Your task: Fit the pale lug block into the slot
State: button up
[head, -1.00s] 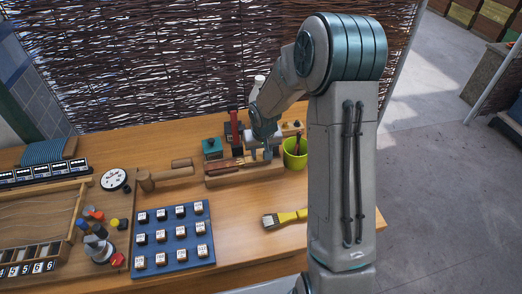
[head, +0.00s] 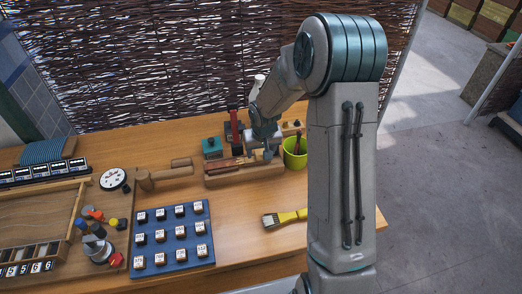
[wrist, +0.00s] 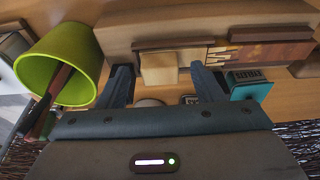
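The pale lug block (wrist: 159,68) shows in the wrist view between the two fingers of my gripper (wrist: 164,84). There is a gap on each side of it, so my gripper is open around it. The block lies against the long wooden holder (wrist: 200,22), beside a reddish-brown strip and a patterned inlaid wood piece (wrist: 270,45). I cannot tell how deep it sits in the slot. In the head view my gripper (head: 266,152) is low over the right part of the wooden holder (head: 235,178); the block is mostly hidden there.
A green cup (head: 295,154) with tools stands close to the right of my gripper. A teal block (head: 212,146) and a red upright piece (head: 235,130) stand behind the holder. A brush (head: 285,218) and a blue tray (head: 172,238) lie in front.

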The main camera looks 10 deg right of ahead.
jog(key=v, duration=1.3)
jog(key=shift+r, duration=0.4)
jog(key=shift+s+a, duration=0.1)
jog(key=shift+s, duration=0.05)
jog(key=s+r, duration=0.2)
jog(key=s, duration=0.9)
jog(key=s+r, duration=0.3)
jog(key=s, duration=0.9)
jog(key=shift+s, duration=0.3)
